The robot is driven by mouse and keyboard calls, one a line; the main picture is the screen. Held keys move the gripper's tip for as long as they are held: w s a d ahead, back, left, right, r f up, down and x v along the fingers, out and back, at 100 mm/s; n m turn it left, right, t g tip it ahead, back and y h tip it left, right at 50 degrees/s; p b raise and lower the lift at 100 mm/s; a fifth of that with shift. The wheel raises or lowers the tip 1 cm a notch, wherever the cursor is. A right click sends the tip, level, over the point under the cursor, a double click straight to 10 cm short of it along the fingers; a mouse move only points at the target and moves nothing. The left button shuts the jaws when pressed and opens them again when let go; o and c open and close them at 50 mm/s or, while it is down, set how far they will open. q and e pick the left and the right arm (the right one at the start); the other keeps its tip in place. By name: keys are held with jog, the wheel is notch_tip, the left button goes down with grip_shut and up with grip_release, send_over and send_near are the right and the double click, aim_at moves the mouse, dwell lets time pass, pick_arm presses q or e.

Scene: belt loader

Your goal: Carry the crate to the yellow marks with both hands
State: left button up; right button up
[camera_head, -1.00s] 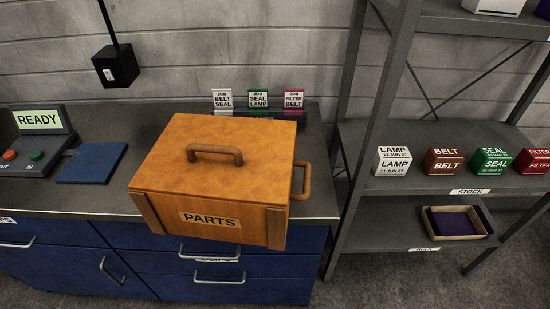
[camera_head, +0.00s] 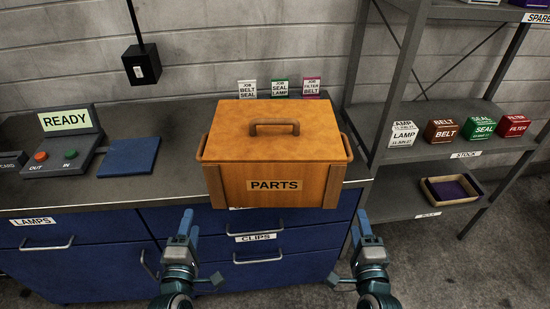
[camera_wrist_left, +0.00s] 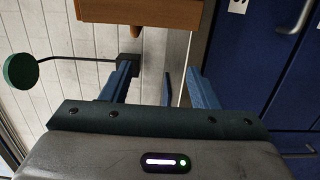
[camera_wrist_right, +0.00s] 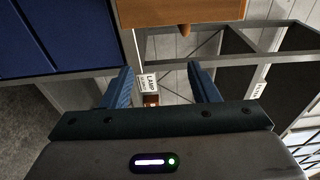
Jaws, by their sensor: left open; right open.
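The crate (camera_head: 230,183) is an orange wooden box labelled PARTS, with a lid and a top handle. It sits on the grey bench near its front edge, with a side handle at each end. My left gripper (camera_head: 188,222) is open and empty, in front of and below the crate's left end. My right gripper (camera_head: 363,222) is open and empty, in front of and below its right end. The crate's edge also shows at the top of the left wrist view (camera_wrist_left: 150,12) and the right wrist view (camera_wrist_right: 185,12). No yellow marks are visible.
Job cards (camera_head: 280,88) stand behind the crate. A shelf rack (camera_head: 400,155) with several boxes stands right. Blue drawers are below.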

aim_at(210, 183)
pick_arm(q)
jog(key=shift+a, duration=0.1)
pick_arm(e)
jog(key=shift+a, duration=0.1)
pick_arm(q)
jog(key=w+d, duration=0.1)
jog(key=w, duration=1.3)
jog(key=shift+d, duration=0.3)
pick_arm(e)
jog(key=w+a, duration=0.1)
jog(key=w, duration=1.3)
jog(key=shift+a, duration=0.2)
pick_arm(q)
jog(key=shift+d, duration=0.35)
pick_arm(e)
jog(key=shift+a, duration=0.35)
pick_arm(q)
jog(key=shift+w+r+p, duration=0.1)
jog(key=shift+r+p, duration=0.1)
jog(key=shift+p, duration=0.1)
pick_arm(e)
jog(key=shift+w+r, duration=0.1)
jog(key=shift+r, duration=0.1)
